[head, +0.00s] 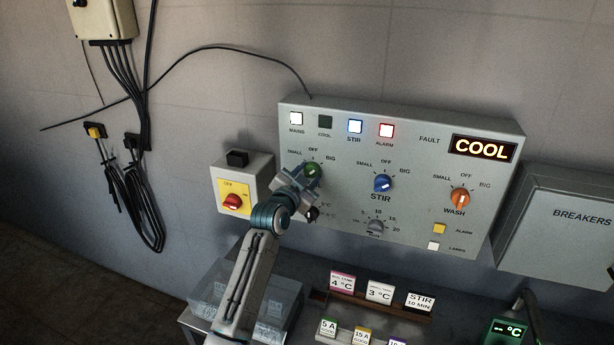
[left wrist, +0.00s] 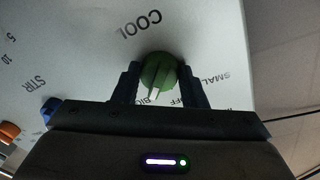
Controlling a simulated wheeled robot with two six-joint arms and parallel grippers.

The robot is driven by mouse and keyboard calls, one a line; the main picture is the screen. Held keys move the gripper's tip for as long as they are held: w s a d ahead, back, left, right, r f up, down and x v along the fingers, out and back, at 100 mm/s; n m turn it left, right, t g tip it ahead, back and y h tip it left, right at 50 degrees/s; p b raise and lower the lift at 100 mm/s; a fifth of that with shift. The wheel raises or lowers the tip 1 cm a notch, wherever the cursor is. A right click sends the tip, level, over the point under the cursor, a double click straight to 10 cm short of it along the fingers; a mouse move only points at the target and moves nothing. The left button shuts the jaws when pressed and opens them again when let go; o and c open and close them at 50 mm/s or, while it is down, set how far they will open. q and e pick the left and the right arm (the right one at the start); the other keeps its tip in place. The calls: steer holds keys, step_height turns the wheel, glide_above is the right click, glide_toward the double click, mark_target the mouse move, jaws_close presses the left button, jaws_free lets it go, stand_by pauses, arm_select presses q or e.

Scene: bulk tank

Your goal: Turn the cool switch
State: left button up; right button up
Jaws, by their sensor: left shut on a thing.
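The cool switch is a green knob (head: 313,169) at the left of the grey control panel (head: 420,205), with SMALL, OFF and BIG printed above it. My left gripper (head: 307,180) is at this knob and partly covers it. In the left wrist view the green knob (left wrist: 158,71) sits between the two dark fingers of my left gripper (left wrist: 158,82), which are shut on it. Its pale pointer mark lies close to the BIG label there. The COOL lamp (head: 325,122) is dark. The display (head: 483,149) reads COOL. My right gripper is not in view.
The blue STIR knob (head: 383,183) and orange WASH knob (head: 460,198) are to the right. A dial (head: 376,226) sits below. A yellow box with a red switch (head: 233,201) is left. Labelled cards (head: 380,292) stand below. The breaker box (head: 560,230) is right.

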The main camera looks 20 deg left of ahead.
arm_select(q)
steer(key=n, duration=0.4)
steer(key=shift+p, duration=0.3)
steer(key=n+p, duration=0.1)
steer(key=n, duration=0.3)
steer(key=shift+d+n+t, duration=0.1)
steer(key=shift+n+t, duration=0.2)
steer(key=shift+n+y+p, duration=0.3)
steer(key=o, duration=1)
steer(key=shift+f, duration=0.1)
steer(key=s+a+b, duration=0.1)
steer(key=s+b, duration=0.3)
steer(key=s, duration=0.6)
steer(key=shift+s+f, duration=0.35)
steer(key=shift+s, duration=0.05)
